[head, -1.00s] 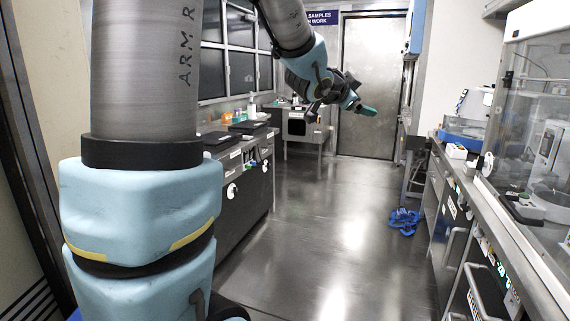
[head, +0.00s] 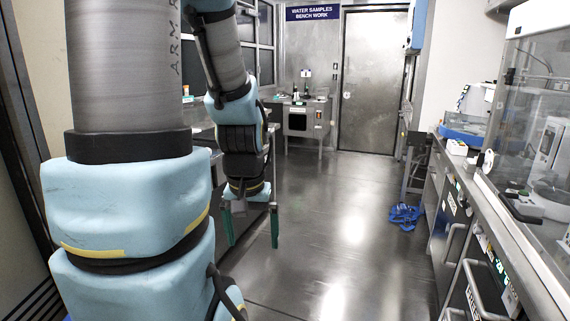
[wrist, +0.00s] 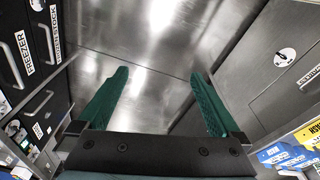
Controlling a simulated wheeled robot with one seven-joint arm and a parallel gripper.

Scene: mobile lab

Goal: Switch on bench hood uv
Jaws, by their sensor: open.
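A clear-fronted bench hood (head: 520,110) with a white top stands on the right-hand counter in the head view, cut off by the picture edge. I cannot make out a UV switch on it. My gripper (head: 253,243) hangs over the aisle on the left side, pointing down, well apart from the hood. Its two green fingers are spread with nothing between them. The wrist view shows the same open gripper (wrist: 160,73) above the bare metal floor, and the hood cannot be made out there.
The right counter (head: 500,215) runs along the aisle, with drawers below. Blue straps or cloth (head: 404,215) lie on the floor near it. A closed metal door (head: 369,85) is at the far end. The shiny floor (head: 330,215) between is mostly clear.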

